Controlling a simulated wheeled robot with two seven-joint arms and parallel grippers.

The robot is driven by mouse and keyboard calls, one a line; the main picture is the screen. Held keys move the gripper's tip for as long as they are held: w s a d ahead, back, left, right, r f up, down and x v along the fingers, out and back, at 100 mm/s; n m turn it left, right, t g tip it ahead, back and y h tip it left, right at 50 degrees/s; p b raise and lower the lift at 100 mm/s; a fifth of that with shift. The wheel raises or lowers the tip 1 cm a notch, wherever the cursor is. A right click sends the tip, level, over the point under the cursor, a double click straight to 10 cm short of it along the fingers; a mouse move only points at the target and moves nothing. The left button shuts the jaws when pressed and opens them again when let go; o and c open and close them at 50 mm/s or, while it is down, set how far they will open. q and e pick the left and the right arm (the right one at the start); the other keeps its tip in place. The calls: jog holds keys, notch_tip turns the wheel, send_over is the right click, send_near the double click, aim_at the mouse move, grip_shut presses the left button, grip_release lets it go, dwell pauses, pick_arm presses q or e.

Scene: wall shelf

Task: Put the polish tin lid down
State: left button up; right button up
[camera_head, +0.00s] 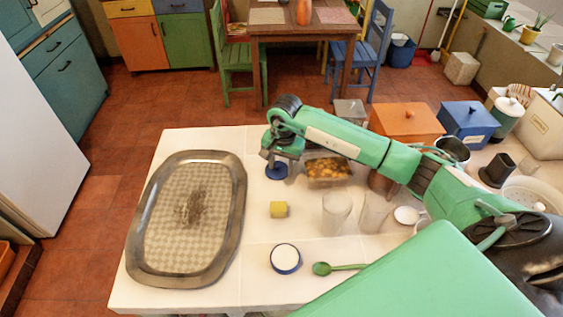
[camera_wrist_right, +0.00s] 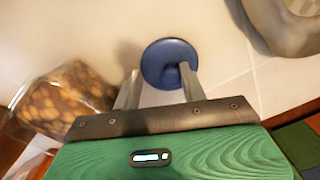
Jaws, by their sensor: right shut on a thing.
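My right gripper (camera_head: 280,156) reaches over the far part of the white table and points down. It is shut on the blue polish tin lid (camera_head: 276,171), a small round disc. In the right wrist view the lid (camera_wrist_right: 163,55) shows at the fingertips (camera_wrist_right: 158,84), with a soft shadow to its left. I cannot tell whether the lid touches the table. The open polish tin (camera_head: 285,258), round with a blue rim and white inside, stands near the table's front. My left gripper is not in view.
A patterned metal tray (camera_head: 140,245) fills the table's left side. Bare tabletop lies between tray and block.

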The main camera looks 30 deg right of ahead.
aim_at(283, 170)
jog(key=shift+f, duration=0.3)
jog(key=o, duration=0.9)
jog(key=shift+o, duration=0.2)
jog(key=shift+r, duration=0.25)
notch_tip(283, 170, up, 12)
jog(key=b, duration=0.4)
jog(key=shift+s+d, duration=0.2)
